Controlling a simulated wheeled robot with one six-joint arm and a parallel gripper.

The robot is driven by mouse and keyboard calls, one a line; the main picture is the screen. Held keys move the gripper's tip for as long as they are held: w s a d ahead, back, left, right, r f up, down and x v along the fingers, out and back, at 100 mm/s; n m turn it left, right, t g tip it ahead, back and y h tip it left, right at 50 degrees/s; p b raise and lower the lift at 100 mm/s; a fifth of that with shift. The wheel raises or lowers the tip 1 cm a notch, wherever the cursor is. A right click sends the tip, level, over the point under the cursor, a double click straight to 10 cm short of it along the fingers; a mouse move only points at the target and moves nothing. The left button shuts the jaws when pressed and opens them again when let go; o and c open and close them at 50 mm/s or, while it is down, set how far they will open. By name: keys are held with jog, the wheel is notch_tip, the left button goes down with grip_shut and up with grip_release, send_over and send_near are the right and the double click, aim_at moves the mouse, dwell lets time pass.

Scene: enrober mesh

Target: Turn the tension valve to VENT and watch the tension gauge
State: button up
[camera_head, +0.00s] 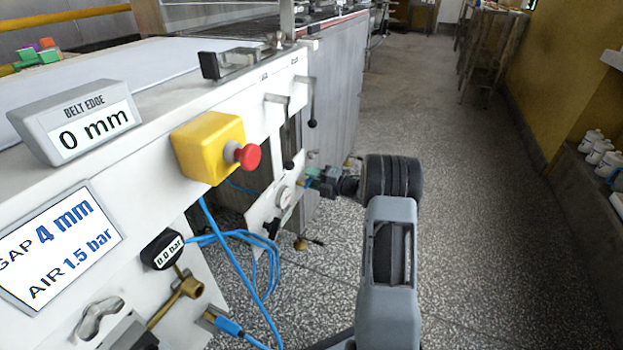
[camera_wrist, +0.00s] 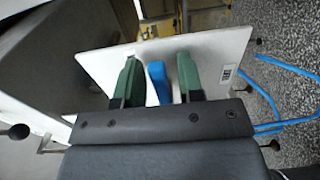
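My gripper (camera_head: 316,182) reaches a white panel (camera_head: 264,212) on the machine's side. In the wrist view its two green fingers (camera_wrist: 159,84) stand either side of a blue handle (camera_wrist: 157,80), apparently the tension valve's. Narrow gaps show beside the handle, so the fingers look open around it, not clamped. The handle's base and setting are hidden; a small label (camera_wrist: 226,73) on the panel is unreadable.
A yellow box with a red button (camera_head: 241,156) juts out above. Blue hoses (camera_head: 236,265) hang below, near a brass fitting (camera_head: 190,287). Displays read BELT EDGE 0 mm (camera_head: 85,122) and GAP 4 mm, AIR 1.5 bar (camera_head: 62,250).

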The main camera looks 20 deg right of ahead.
aim_at(297, 193)
grip_shut()
jog(key=m+p, duration=0.1)
jog(key=m, duration=0.1)
jog(key=f+m+p, duration=0.1)
jog(key=m, duration=0.1)
jog(key=shift+s+a+f+m, duration=0.1)
jog(key=shift+f+m, duration=0.1)
jog(key=shift+m, duration=0.1)
jog(key=m+p, duration=0.1)
jog(key=m, duration=0.1)
jog(key=s+a+f+m+p, duration=0.1)
jog(key=m+p, duration=0.1)
jog(key=m, duration=0.1)
jog(key=f+m+p, duration=0.1)
jog(key=m, duration=0.2)
jog(key=shift+s+a+f+p, duration=0.1)
jog(key=shift+s+a+p, duration=0.15)
jog(key=shift+p, duration=0.15)
jog(key=m+p, duration=0.1)
jog(key=a+m, duration=0.1)
jog(key=m, duration=0.1)
jog(key=s+m+p, duration=0.1)
jog(key=m, duration=0.1)
jog(key=shift+a+f+p, duration=0.15)
jog(key=shift+f+p, duration=0.15)
jog(key=shift+s+m, duration=0.1)
jog(key=shift+m, duration=0.3)
jog(key=shift+o, duration=0.7)
grip_release()
